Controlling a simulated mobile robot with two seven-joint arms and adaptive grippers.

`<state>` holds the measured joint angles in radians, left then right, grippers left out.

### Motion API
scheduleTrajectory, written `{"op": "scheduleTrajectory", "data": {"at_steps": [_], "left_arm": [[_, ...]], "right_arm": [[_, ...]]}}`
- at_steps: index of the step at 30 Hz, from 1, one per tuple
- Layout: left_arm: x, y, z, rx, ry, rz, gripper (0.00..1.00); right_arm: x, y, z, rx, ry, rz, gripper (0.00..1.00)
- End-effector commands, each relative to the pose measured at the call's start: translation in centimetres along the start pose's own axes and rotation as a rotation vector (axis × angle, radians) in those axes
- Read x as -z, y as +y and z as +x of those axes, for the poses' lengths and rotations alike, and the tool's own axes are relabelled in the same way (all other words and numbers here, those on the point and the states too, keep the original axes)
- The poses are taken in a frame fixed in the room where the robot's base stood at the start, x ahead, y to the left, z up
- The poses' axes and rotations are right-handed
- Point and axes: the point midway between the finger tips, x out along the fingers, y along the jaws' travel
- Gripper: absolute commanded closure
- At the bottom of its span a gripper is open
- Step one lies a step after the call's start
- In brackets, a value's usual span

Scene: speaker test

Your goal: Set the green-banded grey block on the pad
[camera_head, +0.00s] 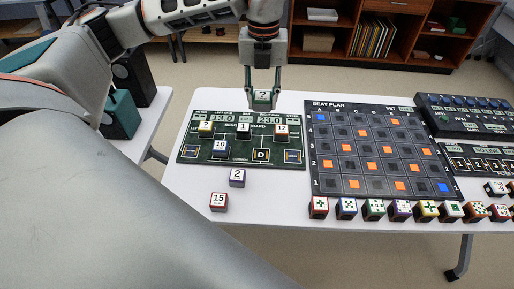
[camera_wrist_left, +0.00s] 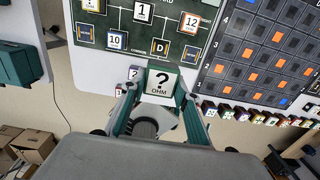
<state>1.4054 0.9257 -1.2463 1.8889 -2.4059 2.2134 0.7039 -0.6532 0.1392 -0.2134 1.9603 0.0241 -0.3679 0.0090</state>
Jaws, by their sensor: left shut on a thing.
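The grey block with green edges and a "? OHM" label (camera_wrist_left: 160,82) is between the fingers of my left gripper (camera_wrist_left: 158,97), which is shut on it. In the head view the left gripper (camera_head: 262,88) holds the block (camera_head: 262,98) at the far edge of the dark green resistor board (camera_head: 230,116); its height above the table is hard to tell. The board has framed square spots, one at left (camera_head: 189,151), one at right (camera_head: 293,156), and a "D" spot (camera_head: 261,154). I cannot tell which spot is the pad. My right gripper is not in view.
Numbered blocks sit on the board, including 10 (camera_head: 220,148) and 12 (camera_head: 282,132). Blocks 2 (camera_head: 237,177) and 15 (camera_head: 219,202) stand in front.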

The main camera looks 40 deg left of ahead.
Motion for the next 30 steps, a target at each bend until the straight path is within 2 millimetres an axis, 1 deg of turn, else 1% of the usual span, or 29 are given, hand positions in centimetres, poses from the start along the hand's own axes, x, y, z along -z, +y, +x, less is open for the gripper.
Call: {"op": "scheduleTrajectory", "data": {"at_steps": [2,5,15,18,21,24,30], "left_arm": [[-0.1,0.1,0.5,-0.001,0.001,-0.002,0.93],[-0.1,0.2,2.1,-0.003,0.003,-0.001,0.93],[-0.1,0.2,10.4,-0.003,0.005,-0.001,0.93],[-0.1,0.2,12.6,-0.002,0.004,-0.002,0.93],[-0.1,0.2,14.3,-0.001,0.003,-0.002,0.93],[-0.2,0.1,15.3,0.000,0.001,-0.001,0.93],[-0.2,0.1,16.5,0.000,0.000,-0.001,0.93]], "right_arm": [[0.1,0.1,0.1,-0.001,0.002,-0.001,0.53],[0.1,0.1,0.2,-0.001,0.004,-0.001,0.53],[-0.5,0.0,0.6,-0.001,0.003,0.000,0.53],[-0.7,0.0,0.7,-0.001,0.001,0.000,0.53],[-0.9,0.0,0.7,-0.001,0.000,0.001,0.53],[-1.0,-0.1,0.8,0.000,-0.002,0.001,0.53],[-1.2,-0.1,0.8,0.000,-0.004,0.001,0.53]]}}
